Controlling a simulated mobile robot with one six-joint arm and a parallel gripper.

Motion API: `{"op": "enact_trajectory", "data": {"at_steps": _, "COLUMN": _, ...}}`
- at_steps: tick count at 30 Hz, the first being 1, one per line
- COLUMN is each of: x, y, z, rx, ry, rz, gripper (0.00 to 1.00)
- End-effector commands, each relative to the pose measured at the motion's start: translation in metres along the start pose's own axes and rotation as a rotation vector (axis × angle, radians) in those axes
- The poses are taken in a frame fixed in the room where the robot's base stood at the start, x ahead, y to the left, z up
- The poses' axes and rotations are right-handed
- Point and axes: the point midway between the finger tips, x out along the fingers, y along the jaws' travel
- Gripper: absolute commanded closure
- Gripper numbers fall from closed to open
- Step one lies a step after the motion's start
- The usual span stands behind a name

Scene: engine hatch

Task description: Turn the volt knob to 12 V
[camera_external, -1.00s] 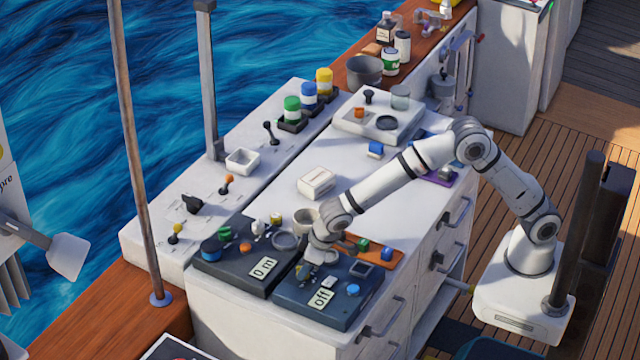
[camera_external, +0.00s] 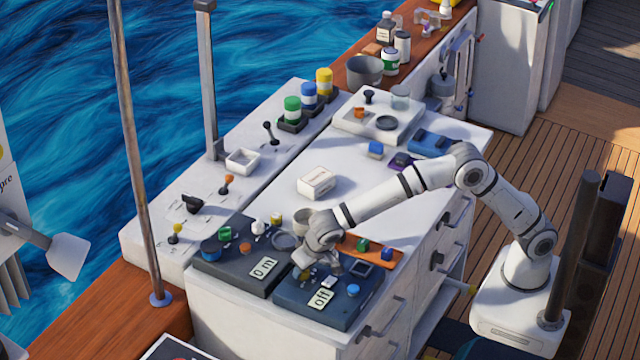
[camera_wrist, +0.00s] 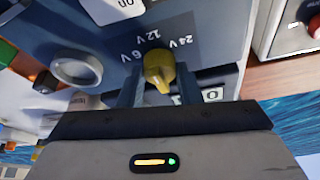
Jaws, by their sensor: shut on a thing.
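The yellow volt knob (camera_wrist: 159,68) sits on a dark panel, with the marks 6 V, 12 V and 24 V in an arc beside it, seen turned round in the wrist view. My gripper (camera_wrist: 157,82) is shut on the knob, with one finger on each side of it. In the wrist view the knob's narrow end points toward the bottom of the picture; I cannot tell for sure which mark it is set to.
An orange tray (camera_external: 366,247) and a blue button (camera_external: 353,290) are close on the right. A white box (camera_external: 316,182) stands farther back. The worktop's middle is mostly clear.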

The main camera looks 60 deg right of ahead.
Motion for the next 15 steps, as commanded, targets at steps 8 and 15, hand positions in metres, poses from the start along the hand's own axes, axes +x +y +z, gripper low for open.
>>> {"op": "enact_trajectory", "data": {"at_steps": 8, "x": -0.0004, "y": -0.0004, "z": 0.0004, "rx": 0.006, "ry": -0.001, "rz": 0.002, "gripper": 0.92}}
{"op": "enact_trajectory", "data": {"at_steps": 15, "x": -0.0003, "y": -0.0004, "z": 0.0004, "rx": 0.005, "ry": -0.001, "rz": 0.001, "gripper": 0.62}}
